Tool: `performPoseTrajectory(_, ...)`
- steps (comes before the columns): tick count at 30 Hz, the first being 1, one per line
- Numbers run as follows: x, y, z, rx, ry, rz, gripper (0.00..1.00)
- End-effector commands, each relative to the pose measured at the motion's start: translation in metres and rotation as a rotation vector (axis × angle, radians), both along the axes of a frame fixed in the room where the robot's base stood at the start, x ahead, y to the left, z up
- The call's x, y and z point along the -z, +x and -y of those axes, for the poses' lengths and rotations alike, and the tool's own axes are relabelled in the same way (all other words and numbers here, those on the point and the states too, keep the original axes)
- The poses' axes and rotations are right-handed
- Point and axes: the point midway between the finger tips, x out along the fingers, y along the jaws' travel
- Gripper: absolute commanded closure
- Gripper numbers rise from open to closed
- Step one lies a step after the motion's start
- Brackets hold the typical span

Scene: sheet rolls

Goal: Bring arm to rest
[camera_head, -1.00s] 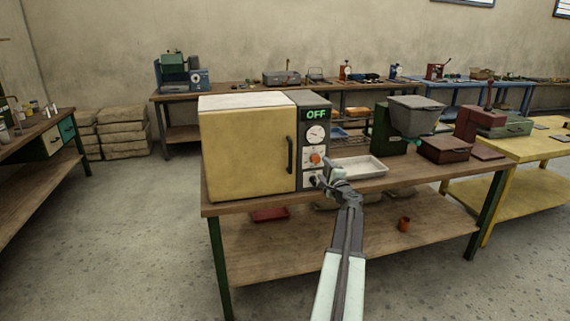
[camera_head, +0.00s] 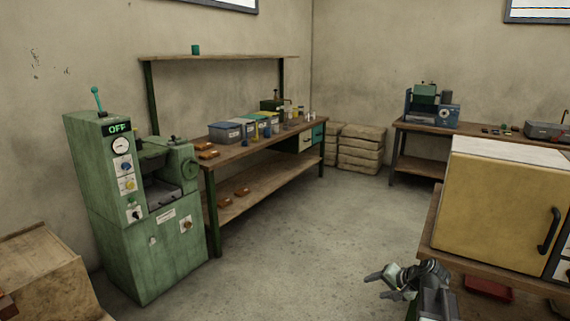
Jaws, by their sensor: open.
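My gripper (camera_head: 381,285) is at the lower right of the head view, at the end of my grey arm. Its two fingers are spread apart and point left, with nothing between them. It is in front of the wooden bench that bears the yellow oven (camera_head: 490,205), to the left of and below the oven's door. The lower part of my arm is cut off by the bottom edge of the picture.
A green machine (camera_head: 145,230) reading OFF stands at the left. A workbench (camera_head: 262,145) with bins is behind it. Stacked sacks (camera_head: 360,148) stand in the far corner. A wooden crate (camera_head: 45,275) is at the lower left. The concrete floor (camera_head: 290,240) between is clear.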

Motion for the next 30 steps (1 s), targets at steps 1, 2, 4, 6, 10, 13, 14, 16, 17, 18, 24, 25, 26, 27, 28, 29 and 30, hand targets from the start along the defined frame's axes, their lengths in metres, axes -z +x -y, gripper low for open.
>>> performPoseTrajectory(1, 0.013, -0.013, -0.042, -0.097, -0.054, -0.063, 0.41)
performPoseTrajectory(2, 0.020, -0.021, -0.061, -0.150, -0.088, -0.103, 0.41)
performPoseTrajectory(4, 0.035, -0.042, -0.099, -0.266, -0.169, -0.190, 0.41)
performPoseTrajectory(6, 0.046, -0.064, -0.131, -0.371, -0.251, -0.274, 0.41)
performPoseTrajectory(10, 0.059, -0.106, -0.172, -0.533, -0.399, -0.409, 0.41)
performPoseTrajectory(13, 0.063, -0.135, -0.193, -0.633, -0.510, -0.501, 0.41)
performPoseTrajectory(14, 0.063, -0.144, -0.199, -0.661, -0.545, -0.527, 0.41)
performPoseTrajectory(16, 0.032, -0.143, -0.195, -0.660, -0.553, -0.537, 0.41)
performPoseTrajectory(17, 0.023, -0.143, -0.195, -0.659, -0.551, -0.537, 0.41)
performPoseTrajectory(18, 0.012, -0.143, -0.195, -0.658, -0.550, -0.536, 0.41)
performPoseTrajectory(24, -0.042, -0.142, -0.194, -0.656, -0.549, -0.533, 0.41)
performPoseTrajectory(25, -0.050, -0.142, -0.194, -0.655, -0.548, -0.533, 0.41)
performPoseTrajectory(26, -0.055, -0.142, -0.194, -0.655, -0.548, -0.533, 0.41)
performPoseTrajectory(27, -0.063, -0.142, -0.194, -0.655, -0.548, -0.532, 0.41)
performPoseTrajectory(28, -0.066, -0.142, -0.194, -0.655, -0.548, -0.532, 0.41)
performPoseTrajectory(29, -0.069, -0.142, -0.194, -0.655, -0.548, -0.532, 0.41)
performPoseTrajectory(30, -0.070, -0.142, -0.194, -0.655, -0.548, -0.532, 0.41)
